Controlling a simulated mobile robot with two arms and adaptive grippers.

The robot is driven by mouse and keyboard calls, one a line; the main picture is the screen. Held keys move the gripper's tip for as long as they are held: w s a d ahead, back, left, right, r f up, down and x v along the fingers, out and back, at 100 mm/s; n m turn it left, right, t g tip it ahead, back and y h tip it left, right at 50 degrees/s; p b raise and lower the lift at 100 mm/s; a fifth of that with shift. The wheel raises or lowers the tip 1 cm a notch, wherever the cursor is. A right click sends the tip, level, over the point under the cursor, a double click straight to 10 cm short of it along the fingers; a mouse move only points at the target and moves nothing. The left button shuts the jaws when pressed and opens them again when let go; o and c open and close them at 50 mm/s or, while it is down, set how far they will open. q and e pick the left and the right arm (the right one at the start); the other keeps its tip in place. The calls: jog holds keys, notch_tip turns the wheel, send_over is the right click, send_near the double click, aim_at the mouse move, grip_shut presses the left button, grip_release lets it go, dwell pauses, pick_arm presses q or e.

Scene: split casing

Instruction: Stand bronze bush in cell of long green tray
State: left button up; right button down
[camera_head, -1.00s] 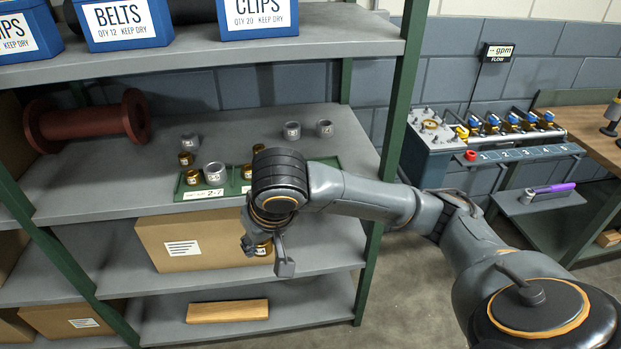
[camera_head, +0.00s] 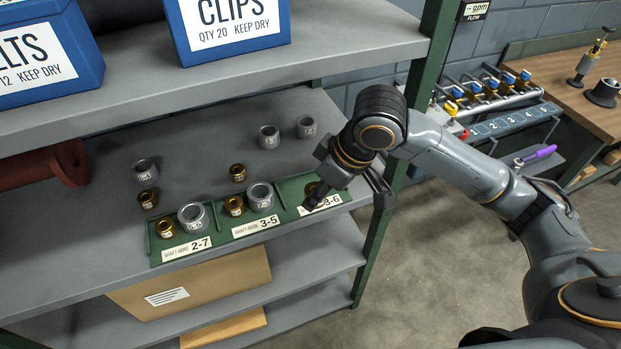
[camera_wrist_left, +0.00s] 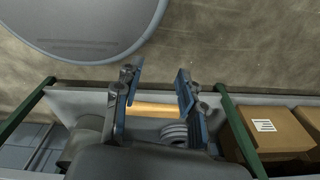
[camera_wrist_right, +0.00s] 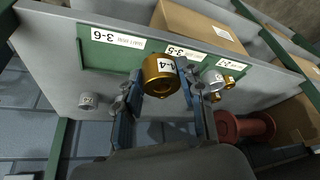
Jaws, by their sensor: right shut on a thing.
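The long green tray (camera_head: 220,236) lies at the shelf's front edge, with cells labelled 2-7, 3-5 and 3-6. The 2-7 and 3-5 cells each hold a bronze bush and a grey bush. My right gripper (camera_head: 316,200) is at the 3-6 cell and partly hides it. In the right wrist view it is shut on a bronze bush (camera_wrist_right: 160,75) with a white label, and the tray (camera_wrist_right: 97,52) shows beyond. I cannot tell whether this bush touches the tray floor. My left gripper (camera_wrist_left: 155,85) is open and empty, away from the tray.
Behind the tray stand loose grey bushes (camera_head: 269,137) and bronze bushes (camera_head: 238,172). A dark red spool (camera_head: 65,163) lies at the left. The upper shelf with blue boxes (camera_head: 228,28) overhangs the back. A green post (camera_head: 385,205) rises right of the tray.

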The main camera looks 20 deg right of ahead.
jog(key=shift+w+d+f+p, duration=0.1)
jog(key=shift+w+f+p, duration=0.15)
jog(key=shift+w, duration=0.3)
jog(key=shift+w+f+p, duration=0.1)
jog(key=shift+w+p, duration=0.1)
jog(key=shift+w, duration=0.3)
jog(key=w, duration=0.2)
jog(key=p, duration=0.3)
send_near(296, 190)
jog(key=shift+w+a+f, duration=0.35)
jog(key=shift+a+f, duration=0.3)
jog(key=shift+a, duration=0.1)
jog(key=shift+w+f, duration=0.35)
jog(key=shift+f, duration=0.1)
notch_tip(296, 190, down, 3)
jog(key=shift+w+r+p, duration=0.1)
jog(key=shift+p, duration=1.05)
pick_arm(q)
notch_tip(296, 190, up, 6)
jog(key=s, duration=0.1)
jog(key=shift+s, duration=0.25)
pick_arm(e)
jog(key=shift+f, duration=0.3)
pick_arm(q)
jog(key=shift+d+r, duration=0.1)
